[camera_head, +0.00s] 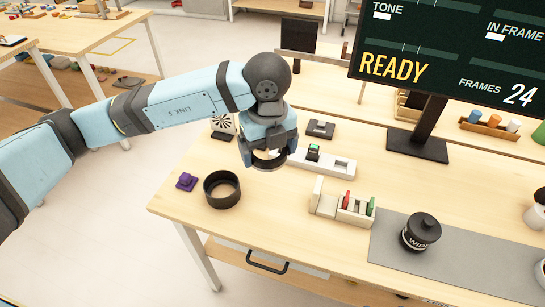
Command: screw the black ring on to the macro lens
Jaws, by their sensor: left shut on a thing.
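My left gripper (266,152) points down over the left part of the table and is shut on a dark round piece (270,165). This looks like the black ring, but the fingers cover much of it. A short, wide black cylinder (222,204), open at the top, stands upright on the table to the left and nearer, apart from the gripper. I read no label on it, so I cannot tell whether it is the macro lens. A black lidded piece marked "WIDE" (420,234) stands on the grey mat at the right. My right gripper is not in view.
A small purple piece (186,181) lies left of the cylinder. A white holder (336,166) and a cream rack with red and green pieces (326,206) stand right of the gripper. A screen on a stand (429,132) rises behind. The grey mat (470,262) has free room.

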